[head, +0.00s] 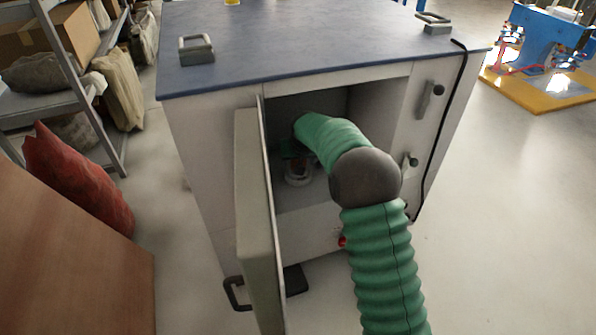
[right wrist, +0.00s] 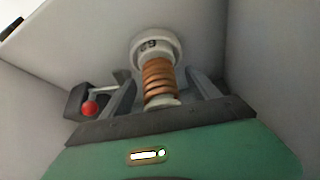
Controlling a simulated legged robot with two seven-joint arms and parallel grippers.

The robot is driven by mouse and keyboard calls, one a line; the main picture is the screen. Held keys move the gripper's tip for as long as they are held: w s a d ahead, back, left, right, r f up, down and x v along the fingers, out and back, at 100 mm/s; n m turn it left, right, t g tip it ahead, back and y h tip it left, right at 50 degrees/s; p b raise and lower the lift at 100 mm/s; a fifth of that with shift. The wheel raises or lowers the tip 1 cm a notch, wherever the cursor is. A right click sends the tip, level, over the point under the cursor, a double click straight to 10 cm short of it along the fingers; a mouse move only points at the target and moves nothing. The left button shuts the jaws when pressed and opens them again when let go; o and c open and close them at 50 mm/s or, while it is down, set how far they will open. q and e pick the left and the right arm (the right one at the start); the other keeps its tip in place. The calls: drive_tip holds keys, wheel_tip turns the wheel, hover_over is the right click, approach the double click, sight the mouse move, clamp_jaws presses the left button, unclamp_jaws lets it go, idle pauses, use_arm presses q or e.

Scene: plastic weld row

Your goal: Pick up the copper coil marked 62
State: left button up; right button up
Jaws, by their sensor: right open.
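The copper coil (right wrist: 158,80) shows in the right wrist view, wound on a white spool with a wide round end (right wrist: 152,50). Dark digits are on that end, small and turned, so I cannot read them surely. My right gripper (right wrist: 163,84) is open, one dark finger on each side of the coil; I cannot tell whether either finger touches it. Most of the coil and the fingers are hidden there. My left gripper is not in view.
The cabinet (head: 225,150) has a blue top (head: 320,45) and its door (head: 255,215) stands open left of my arm. The compartment walls are close around the gripper. A red knob (right wrist: 90,108) on a lever sits left of the fingers. A brown panel (head: 70,255) stands at left.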

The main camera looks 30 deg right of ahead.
drive_tip(key=shift+x, duration=0.85)
drive_tip(key=shift+s+d+r, duration=0.1)
drive_tip(key=shift+r, duration=0.05)
drive_tip(key=shift+c, duration=0.2)
clamp_jaws()
